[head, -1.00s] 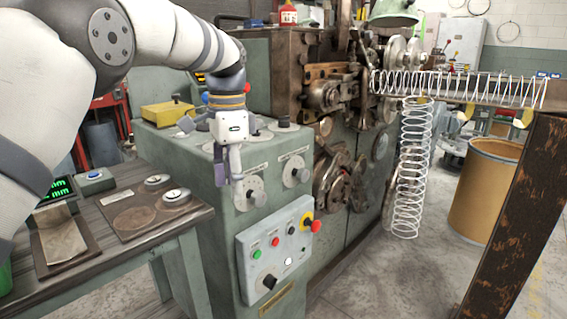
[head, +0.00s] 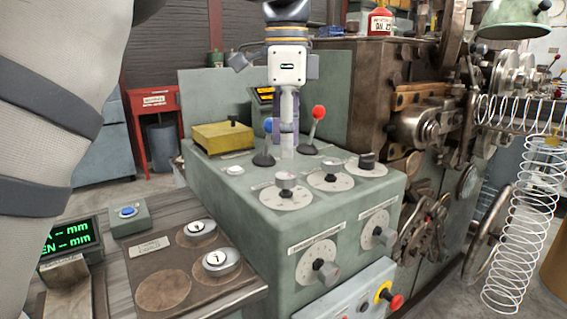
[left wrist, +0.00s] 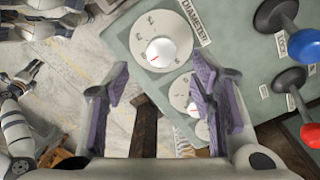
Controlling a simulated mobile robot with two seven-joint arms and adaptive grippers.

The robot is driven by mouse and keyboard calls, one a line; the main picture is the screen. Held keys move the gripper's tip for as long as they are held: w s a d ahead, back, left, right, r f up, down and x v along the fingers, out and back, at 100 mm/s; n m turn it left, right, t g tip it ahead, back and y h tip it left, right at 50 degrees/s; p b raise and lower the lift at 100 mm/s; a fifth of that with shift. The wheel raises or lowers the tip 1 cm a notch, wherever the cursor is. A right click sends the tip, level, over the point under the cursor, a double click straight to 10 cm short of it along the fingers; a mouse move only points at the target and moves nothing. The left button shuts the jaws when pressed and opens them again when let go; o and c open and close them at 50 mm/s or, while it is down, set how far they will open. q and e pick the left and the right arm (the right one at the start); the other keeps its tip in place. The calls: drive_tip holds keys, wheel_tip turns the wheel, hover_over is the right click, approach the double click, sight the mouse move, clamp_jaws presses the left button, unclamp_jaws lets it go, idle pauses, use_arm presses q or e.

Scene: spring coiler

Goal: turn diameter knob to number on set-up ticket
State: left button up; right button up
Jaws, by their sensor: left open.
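The diameter knob (left wrist: 160,51) is a pale knob with a red pointer line on a round white dial, with the DIAMETER label beside it in the left wrist view. By its place near the blue lever, it is the leftmost top dial's knob (head: 285,181) in the head view. My left gripper (head: 285,146) points down above the console top, behind the dials near the levers. In the left wrist view its purple-padded fingers (left wrist: 160,82) are apart with nothing between them, and the knob shows beyond them. I cannot make out a set-up ticket. My right gripper is not seen.
A blue lever (head: 268,126) and a red lever (head: 317,113) stand close to my left gripper. Two more top dials (head: 331,180) (head: 367,168) sit to the right. A yellow box (head: 222,137) is at the back left, and a bench with a green display (head: 69,239) is at left.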

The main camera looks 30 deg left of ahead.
sight(286, 174)
use_arm(q)
wheel_tip(286, 174, down, 6)
drive_tip(key=shift+w+r, duration=0.1)
drive_tip(key=shift+r, duration=0.15)
drive_tip(key=c, duration=1.1)
drive_tip(key=shift+c, duration=0.2)
drive_tip(key=n, duration=0.5)
drive_tip(key=shift+p, duration=0.3)
drive_tip(key=n, duration=1.4)
drive_tip(key=shift+n, duration=0.4)
